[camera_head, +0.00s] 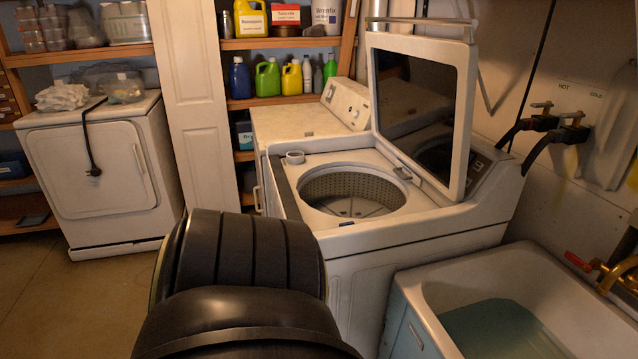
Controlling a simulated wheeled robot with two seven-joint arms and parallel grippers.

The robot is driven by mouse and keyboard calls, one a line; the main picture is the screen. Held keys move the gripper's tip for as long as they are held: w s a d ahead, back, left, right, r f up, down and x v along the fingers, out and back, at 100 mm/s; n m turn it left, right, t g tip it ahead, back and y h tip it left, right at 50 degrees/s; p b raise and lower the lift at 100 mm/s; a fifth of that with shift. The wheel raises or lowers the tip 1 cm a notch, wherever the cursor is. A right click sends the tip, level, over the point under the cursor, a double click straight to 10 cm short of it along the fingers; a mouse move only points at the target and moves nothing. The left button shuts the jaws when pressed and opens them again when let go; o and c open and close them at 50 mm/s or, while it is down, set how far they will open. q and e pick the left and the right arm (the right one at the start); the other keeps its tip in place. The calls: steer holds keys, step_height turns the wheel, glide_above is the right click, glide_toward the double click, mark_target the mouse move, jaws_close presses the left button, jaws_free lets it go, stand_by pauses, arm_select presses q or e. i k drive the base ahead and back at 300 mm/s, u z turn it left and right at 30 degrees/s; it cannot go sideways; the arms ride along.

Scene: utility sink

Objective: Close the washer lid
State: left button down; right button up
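The top-loading washer (364,255) stands right of centre. Its lid (422,100), a dark glass panel in a white frame, stands up and open at the right side of the opening, leaning slightly back. A light bar runs along the lid's top edge. The round tub (351,191) is uncovered and looks empty. A black link of my own arm fills the bottom centre and hides part of the washer's front left. Neither gripper shows in the view.
A utility sink (414,290) with bluish water stands right of the washer, below wall taps (560,128). A dryer (90,175) stands at the left. Shelves hold several bottles (267,77) behind. Open floor lies at the lower left.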

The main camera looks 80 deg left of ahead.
mark_target(421, 89)
steer(key=u, duration=2.25)
steer(key=k, duration=0.55)
steer(key=u, duration=0.25)
steer(key=i, duration=0.8)
steer(key=z, duration=0.15)
